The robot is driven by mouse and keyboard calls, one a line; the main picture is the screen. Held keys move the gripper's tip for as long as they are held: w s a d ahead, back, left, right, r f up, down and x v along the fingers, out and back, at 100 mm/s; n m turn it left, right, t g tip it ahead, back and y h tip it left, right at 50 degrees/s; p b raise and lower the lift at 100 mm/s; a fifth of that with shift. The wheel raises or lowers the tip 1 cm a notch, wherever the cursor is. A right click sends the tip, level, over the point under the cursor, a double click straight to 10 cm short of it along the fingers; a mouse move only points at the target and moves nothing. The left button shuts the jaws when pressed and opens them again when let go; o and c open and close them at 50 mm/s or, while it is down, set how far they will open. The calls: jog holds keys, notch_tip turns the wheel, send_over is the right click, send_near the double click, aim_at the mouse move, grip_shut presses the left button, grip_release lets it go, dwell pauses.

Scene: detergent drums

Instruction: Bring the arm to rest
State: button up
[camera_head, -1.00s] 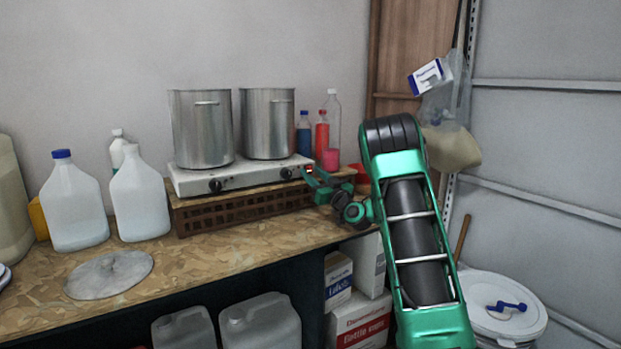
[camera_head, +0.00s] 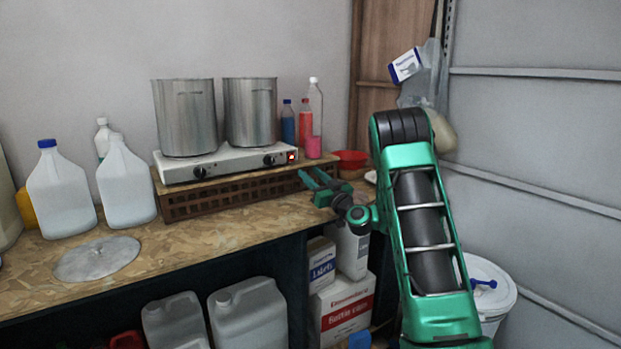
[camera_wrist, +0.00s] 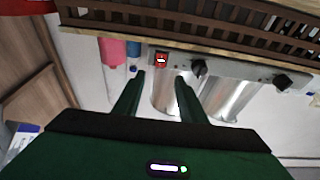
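My green arm rises at the right of the head view and bends down toward the bench. My gripper (camera_head: 316,181) is just off the right front of the hot plate (camera_head: 225,163), above the worktop. In the wrist view my gripper (camera_wrist: 158,80) has its two fingers apart with nothing between them. The red lit switch (camera_wrist: 161,58) of the hot plate shows beyond the fingertips, with two dark knobs to its right. The fingers look clear of the hot plate.
Two steel pots (camera_head: 185,118) (camera_head: 250,112) stand on the hot plate, which rests on a slatted wooden stand (camera_head: 230,195). Bottles (camera_head: 304,122) and a red bowl (camera_head: 350,159) are behind my gripper. White jugs (camera_head: 127,185) stand at the left. A white bucket (camera_head: 492,300) is at the right.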

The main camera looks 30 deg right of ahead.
jog(key=shift+a, duration=0.1)
jog(key=s+a+f+n+g+y, duration=0.2)
jog(key=s+a+f+n+g, duration=0.1)
jog(key=s+a+g, duration=0.7)
jog(key=s+d+f+m+g+h, duration=0.1)
jog(key=s+f+m+g, duration=0.1)
jog(key=s, duration=1.3)
jog(key=s+f+m+g+h, duration=0.1)
jog(key=s+m+g, duration=0.4)
jog(key=s, duration=1.1)
jog(key=s+d+f+m+g+h, duration=0.1)
jog(key=s+f+m+g, duration=0.2)
jog(key=s, duration=1.3)
jog(key=shift+d+f+g+h, duration=0.3)
jog(key=shift+f+g, duration=0.25)
jog(key=shift+g, duration=0.05)
